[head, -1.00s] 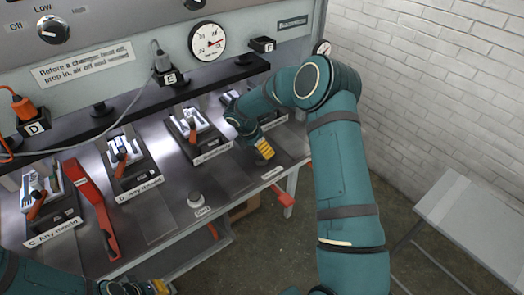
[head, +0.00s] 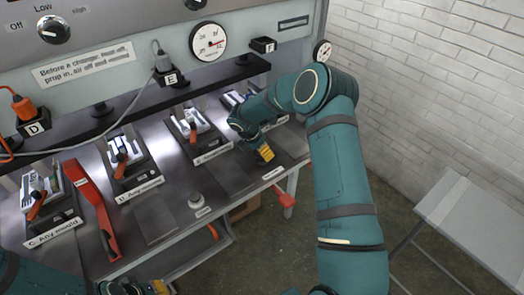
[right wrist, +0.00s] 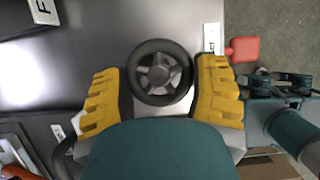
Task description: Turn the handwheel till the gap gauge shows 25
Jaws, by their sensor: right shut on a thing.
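The handwheel (right wrist: 159,72) is a dark round wheel with spokes, seen in the right wrist view. The yellow fingers of my right gripper (right wrist: 160,95) are on both sides of its rim and shut on it. In the head view my right gripper (head: 265,154) is at the front right of the press table, and its fingers and wrist hide the wheel. I cannot read either value. My left gripper (head: 155,288) is partly cut off at the bottom edge.
Several mould stations, such as one with an orange handle (head: 121,162), line the metal table. A red bar (head: 92,208) lies between two of them. A small round knob (head: 196,200) is near the front edge. A grey side table (head: 465,205) stands right.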

